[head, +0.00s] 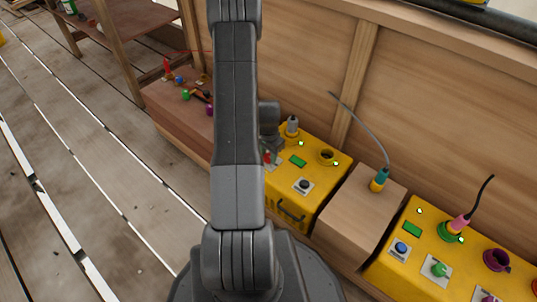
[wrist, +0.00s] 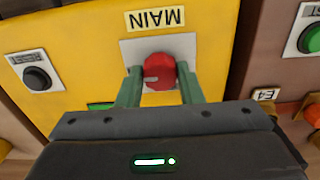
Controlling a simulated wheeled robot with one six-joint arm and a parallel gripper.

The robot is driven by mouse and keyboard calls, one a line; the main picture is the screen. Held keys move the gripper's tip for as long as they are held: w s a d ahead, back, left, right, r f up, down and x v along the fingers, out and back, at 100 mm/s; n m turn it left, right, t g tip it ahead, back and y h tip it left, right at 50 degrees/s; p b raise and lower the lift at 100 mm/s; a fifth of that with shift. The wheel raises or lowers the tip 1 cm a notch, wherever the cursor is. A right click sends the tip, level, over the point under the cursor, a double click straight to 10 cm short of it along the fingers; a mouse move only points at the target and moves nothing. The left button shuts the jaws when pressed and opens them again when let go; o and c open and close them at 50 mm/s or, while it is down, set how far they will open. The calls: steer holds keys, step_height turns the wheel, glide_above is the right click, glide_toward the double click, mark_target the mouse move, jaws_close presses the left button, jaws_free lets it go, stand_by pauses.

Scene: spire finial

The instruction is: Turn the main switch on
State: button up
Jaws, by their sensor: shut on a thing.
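The main switch is a red round knob (wrist: 158,68) on a grey plate, under a label reading MAIN (wrist: 155,18) that appears upside down in the wrist view. A short pale mark on the knob points to the left in that view. My gripper (wrist: 158,86) has its two green fingers on either side of the knob and is shut on it. In the head view, my arm hides much of the gripper, and a bit of red (head: 267,157) shows beside it at the yellow box (head: 325,180).
The yellow box also carries a black button (head: 304,185), a green display (head: 298,161) and sockets. A wooden box (head: 350,215) with a teal plug and cable stands to its right, then a second yellow box (head: 400,270). A wooden wall rises behind. Plank floor lies open at left.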

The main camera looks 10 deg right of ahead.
mark_target(269, 156)
steer(key=o, duration=1)
step_height(269, 156, up, 14)
steer(key=p, duration=0.4)
steer(key=shift+f+p, duration=0.1)
steer(key=shift+p, duration=0.25)
step_height(269, 156, down, 14)
steer(key=b, duration=0.4)
steer(key=shift+b, duration=0.35)
